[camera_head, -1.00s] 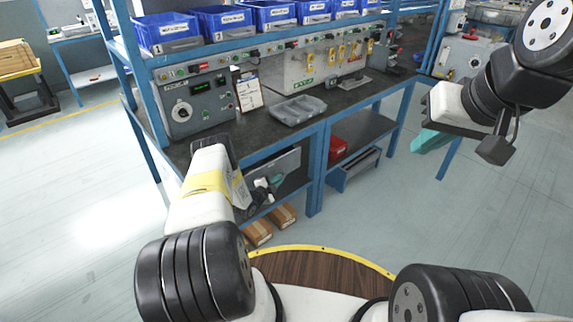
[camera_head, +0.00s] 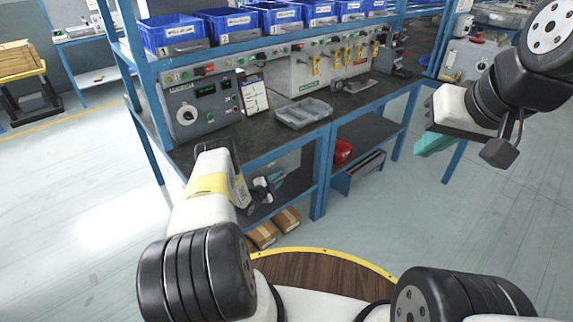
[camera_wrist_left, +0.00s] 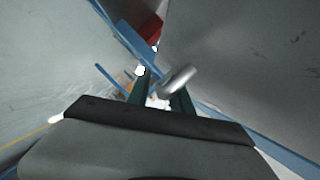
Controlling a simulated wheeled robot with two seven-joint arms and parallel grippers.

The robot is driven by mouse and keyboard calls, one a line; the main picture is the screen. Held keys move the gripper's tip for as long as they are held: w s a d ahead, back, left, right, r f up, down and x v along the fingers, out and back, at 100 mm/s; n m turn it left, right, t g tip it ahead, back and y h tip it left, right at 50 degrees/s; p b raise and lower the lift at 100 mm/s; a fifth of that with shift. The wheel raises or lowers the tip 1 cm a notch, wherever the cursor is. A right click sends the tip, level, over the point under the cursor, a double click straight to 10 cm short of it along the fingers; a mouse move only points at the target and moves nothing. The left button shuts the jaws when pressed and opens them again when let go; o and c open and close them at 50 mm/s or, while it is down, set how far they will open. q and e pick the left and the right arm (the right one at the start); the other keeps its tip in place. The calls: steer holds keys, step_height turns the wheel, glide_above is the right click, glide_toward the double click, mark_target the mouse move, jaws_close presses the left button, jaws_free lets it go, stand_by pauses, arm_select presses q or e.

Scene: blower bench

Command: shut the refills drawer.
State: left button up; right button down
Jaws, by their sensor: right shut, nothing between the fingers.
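My left gripper (camera_head: 274,181) is under the left part of the bench, partly hidden by its own wrist. In the left wrist view its two teal fingers (camera_wrist_left: 160,98) are apart, with a gap between them. A short silvery rounded bar (camera_wrist_left: 178,80) shows at the right fingertip; I cannot tell whether they touch. A grey panel (camera_head: 290,161) is behind the left gripper below the bench top; I cannot tell whether it is a drawer front. No refills label is readable. My right gripper (camera_head: 434,143) is shut and empty, right of the bench and well away from it.
The blue-framed bench carries a grey tray (camera_head: 303,113), a clipboard (camera_head: 254,94) and a control box (camera_head: 199,107). Blue bins (camera_head: 172,34) line the shelf above. Below are a red container (camera_head: 342,152), a grey drawer-like box (camera_head: 362,172) and cardboard boxes (camera_head: 287,219). The floor in front is clear.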

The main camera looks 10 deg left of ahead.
arm_select(q)
steer(key=shift+w+a+r, duration=0.1)
steer(key=shift+r, duration=0.1)
steer(key=v, duration=0.7)
steer(key=shift+s+f, duration=0.15)
steer(key=shift+s, duration=0.25)
steer(key=shift+s, duration=0.15)
